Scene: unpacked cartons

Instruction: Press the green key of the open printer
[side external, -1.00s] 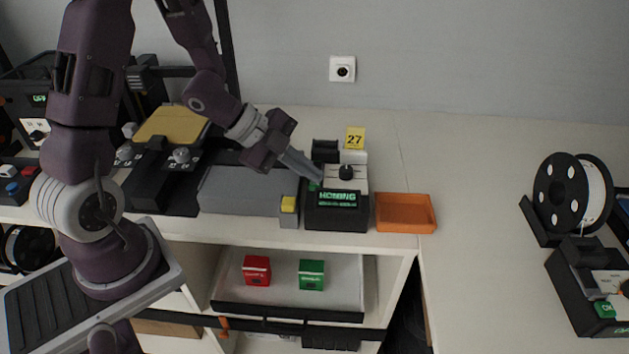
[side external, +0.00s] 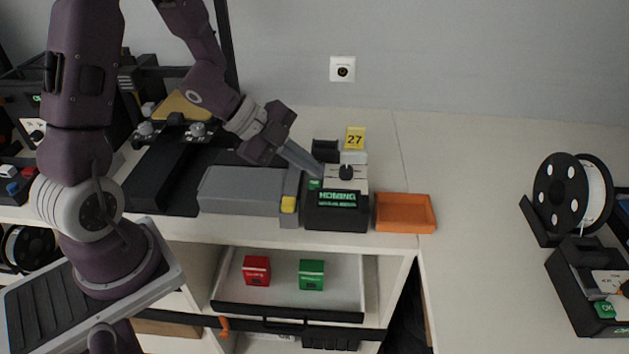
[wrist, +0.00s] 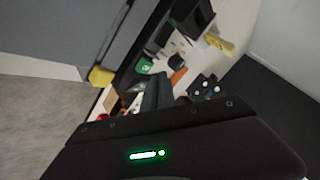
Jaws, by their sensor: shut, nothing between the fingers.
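The printer's black control box (side external: 336,216) stands at the front edge of the bench, with a lit screen (side external: 337,199) reading HOMING. On its white top panel are a black knob (side external: 346,171) and, at the left, the green key (side external: 314,184). The green key (wrist: 143,66) also shows in the wrist view, beyond the fingers. My gripper (side external: 318,170) is shut and empty, its tips just above and behind the key; they look apart from it. The printer's yellow bed plate (side external: 186,106) is at the back left, partly hidden by my arm.
A grey block (side external: 242,190) with a yellow corner lies left of the box, an orange tray (side external: 405,212) right of it. A yellow 27 tag (side external: 355,138) stands behind. An open drawer below holds a red box (side external: 256,270) and a green box (side external: 311,274).

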